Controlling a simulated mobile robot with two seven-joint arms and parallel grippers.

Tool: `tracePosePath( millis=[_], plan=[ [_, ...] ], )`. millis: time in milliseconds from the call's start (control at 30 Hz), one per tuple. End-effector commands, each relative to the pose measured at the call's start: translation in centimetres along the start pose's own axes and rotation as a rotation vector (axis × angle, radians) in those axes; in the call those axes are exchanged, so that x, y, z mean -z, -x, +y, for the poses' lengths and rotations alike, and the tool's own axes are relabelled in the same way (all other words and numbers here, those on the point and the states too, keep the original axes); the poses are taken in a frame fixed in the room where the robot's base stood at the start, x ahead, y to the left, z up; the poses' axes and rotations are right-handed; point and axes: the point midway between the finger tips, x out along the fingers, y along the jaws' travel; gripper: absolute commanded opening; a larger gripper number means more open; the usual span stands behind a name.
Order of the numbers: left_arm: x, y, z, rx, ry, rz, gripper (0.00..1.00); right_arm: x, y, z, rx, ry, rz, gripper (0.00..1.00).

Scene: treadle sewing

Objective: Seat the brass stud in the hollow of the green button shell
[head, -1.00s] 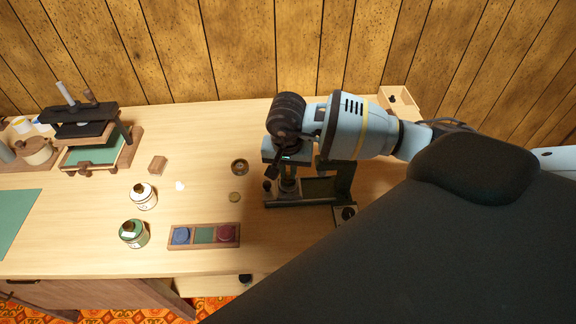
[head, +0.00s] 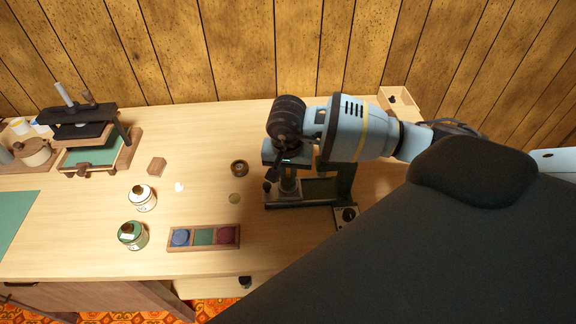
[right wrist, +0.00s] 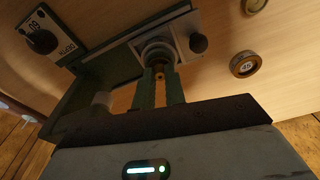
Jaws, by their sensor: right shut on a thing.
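My right gripper (right wrist: 160,84) is shut on a small brass stud (right wrist: 158,76), whose end shows between the fingertips in the right wrist view. The fingertips are at the round grey die (right wrist: 157,52) of the dark green press. In the head view the right gripper (head: 285,172) reaches into the press (head: 318,190) from above, and its hand covers part of the press. I cannot tell whether the stud touches anything below. The green button shell cannot be made out; the fingers hide the die's middle. My left gripper is not in view.
A wooden tray (head: 233,244) holds a blue disc (head: 180,237), a bare-looking green middle slot and a red disc (head: 226,235). Two small round items (head: 239,168) (head: 235,198) lie left of the press. A depth dial (right wrist: 41,41) sits beside it.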

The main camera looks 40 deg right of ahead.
Motion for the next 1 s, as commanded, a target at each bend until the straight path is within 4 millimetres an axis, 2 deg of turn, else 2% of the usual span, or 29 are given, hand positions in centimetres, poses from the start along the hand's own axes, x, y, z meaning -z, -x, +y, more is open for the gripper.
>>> tracePosePath(
  millis=[500,533,700,900,1000],
  plan=[
    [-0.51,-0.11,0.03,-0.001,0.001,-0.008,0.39,-0.08,-0.56,0.03,0.000,0.000,0.000,0.00],
    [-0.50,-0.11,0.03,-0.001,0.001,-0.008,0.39,-0.08,-0.56,0.03,0.000,0.000,0.000,0.13],
    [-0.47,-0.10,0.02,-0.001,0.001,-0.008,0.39,-0.08,-0.53,0.02,0.000,0.000,0.000,0.36],
    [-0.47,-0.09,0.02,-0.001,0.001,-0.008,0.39,-0.08,-0.53,0.02,0.000,0.000,0.000,0.38],
    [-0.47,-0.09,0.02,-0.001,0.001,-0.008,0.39,-0.09,-0.54,0.02,0.000,0.000,0.000,0.49]
  ],
)
